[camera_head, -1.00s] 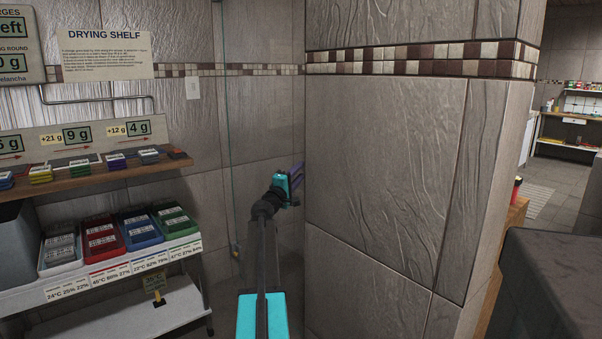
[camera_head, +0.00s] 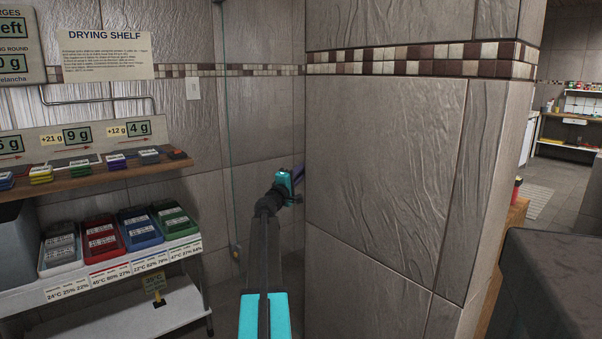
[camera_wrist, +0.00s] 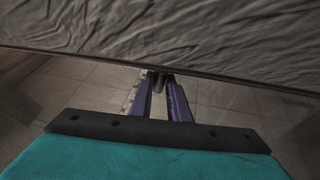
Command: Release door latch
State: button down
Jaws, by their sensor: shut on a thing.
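My gripper (camera_head: 299,172) reaches to the near left edge of the big tiled wall block, and its fingertips are partly hidden behind that edge in the head view. In the wrist view its two purple fingers (camera_wrist: 160,84) converge on a small dark rounded piece (camera_wrist: 158,81), which I take to be the door latch. The fingers are shut on it. Its full shape and whatever it is fixed to are hidden by the tiled surface above. No door is clearly recognisable in the views.
The tiled wall block (camera_head: 385,170) stands close on the right of my arm. A drying shelf (camera_head: 100,174) with coloured boxes, and a lower white shelf (camera_head: 120,270), stand on the left. A thin teal vertical line (camera_head: 227,120) runs between shelf and arm. A dark surface (camera_head: 550,280) is at lower right.

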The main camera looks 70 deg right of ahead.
jog(key=shift+r+p, duration=0.1)
jog(key=shift+p, duration=0.25)
jog(key=shift+n+t+p, duration=0.4)
jog(key=shift+n+p, duration=0.25)
jog(key=shift+n, duration=0.25)
jog(key=shift+y, duration=0.3)
jog(key=c, duration=1.7)
grip_release()
jog(key=shift+a, duration=0.1)
